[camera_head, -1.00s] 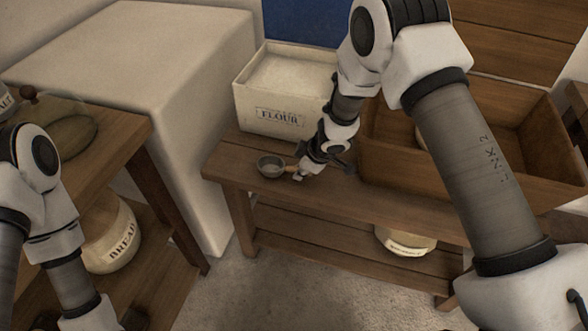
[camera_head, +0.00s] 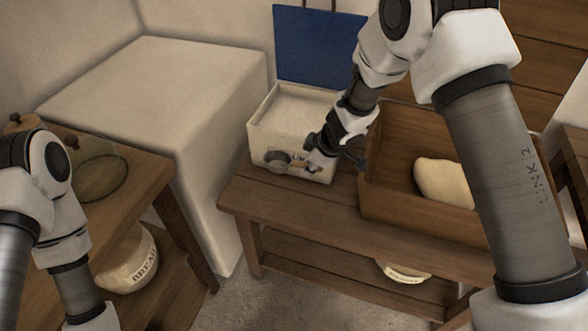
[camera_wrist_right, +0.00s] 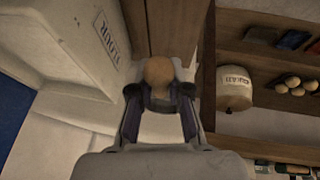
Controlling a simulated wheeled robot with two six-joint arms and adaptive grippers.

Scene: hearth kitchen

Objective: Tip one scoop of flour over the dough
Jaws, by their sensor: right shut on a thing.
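My right gripper (camera_head: 308,166) is shut on the wooden handle of a small metal scoop (camera_head: 277,159). The scoop is held above the bench, in front of the flour box (camera_head: 265,140), with its bowl pointing left. Whether it holds flour I cannot tell. The white box, labelled FLOUR, is open and full of pale flour (camera_head: 298,103); it also shows in the right wrist view (camera_wrist_right: 82,42). A round wooden end (camera_wrist_right: 158,72) shows between the fingers there. The pale dough (camera_head: 440,180) lies in the wooden trough (camera_head: 400,216), partly behind my right arm. My left gripper is out of view.
The bench (camera_head: 275,200) carries the box and trough, with clear top at its front left. A blue panel (camera_head: 318,45) is behind. At left, a table (camera_head: 140,170) holds a glass dome, with a bread crock (camera_head: 130,262) below.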

